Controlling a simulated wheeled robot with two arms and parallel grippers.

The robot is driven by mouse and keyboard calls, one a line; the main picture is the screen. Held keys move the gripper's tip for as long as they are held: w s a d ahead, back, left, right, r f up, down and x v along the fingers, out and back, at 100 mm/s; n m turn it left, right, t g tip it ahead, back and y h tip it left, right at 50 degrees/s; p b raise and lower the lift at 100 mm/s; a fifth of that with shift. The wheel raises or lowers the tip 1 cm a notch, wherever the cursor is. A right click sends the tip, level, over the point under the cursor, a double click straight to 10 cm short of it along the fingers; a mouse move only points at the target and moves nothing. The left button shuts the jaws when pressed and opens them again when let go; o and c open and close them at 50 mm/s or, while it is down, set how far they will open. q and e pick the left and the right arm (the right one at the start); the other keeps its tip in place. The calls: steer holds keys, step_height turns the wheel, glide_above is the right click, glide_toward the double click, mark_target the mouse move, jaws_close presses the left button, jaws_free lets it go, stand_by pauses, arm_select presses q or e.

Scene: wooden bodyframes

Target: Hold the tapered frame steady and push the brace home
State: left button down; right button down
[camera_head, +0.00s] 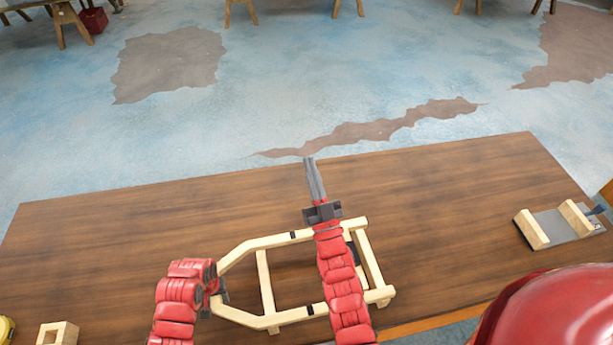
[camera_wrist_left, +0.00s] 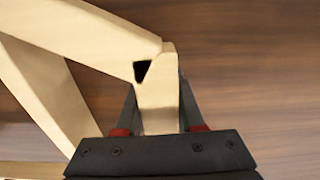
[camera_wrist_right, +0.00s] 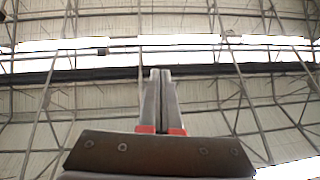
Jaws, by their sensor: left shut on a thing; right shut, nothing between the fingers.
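The tapered frame (camera_head: 240,250) of pale wood lies on the brown table, its narrow end to the left and wide end to the right. My left gripper (camera_head: 219,293) is shut on the narrow end; the left wrist view shows the frame's end piece (camera_wrist_left: 157,100) between the fingers. I cannot tell which bar is the brace. My right gripper (camera_head: 309,164) is shut and empty, above the far rail, pointing away and upward.
A grey plate with two wooden blocks (camera_head: 533,230) lies at the table's right end. A small wooden piece (camera_head: 58,333) and a yellow object (camera_head: 6,329) sit at the near left. The table (camera_head: 460,190) is clear behind and right of the frame.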

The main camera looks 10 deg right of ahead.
steer(key=w+d+f+m+g+h, duration=0.4)
steer(key=w+f+g+h, duration=0.1)
steer(key=w+f, duration=0.1)
steer(key=s+d+f+m+g+h, duration=0.2)
steer(key=d+f+m+g+h, duration=0.25)
steer(key=d+f+g, duration=0.35)
steer(key=s+d+f+m+g+y, duration=0.1)
steer(key=s+f+m+g, duration=0.4)
steer(key=s, duration=0.5)
steer(key=s+d+f+m+g+y, duration=0.2)
steer(key=s+f+m+g, duration=0.3)
steer(key=s, duration=0.5)
steer(key=shift+g, duration=0.6)
steer(key=x, duration=0.8)
steer(key=shift+w+d+f, duration=0.1)
steer(key=shift+d+f, duration=0.15)
steer(key=shift+d, duration=0.05)
arm_select(q)
steer(key=shift+d, duration=0.1)
arm_select(e)
steer(key=shift+a+r, duration=0.15)
steer(key=shift+a, duration=1.9)
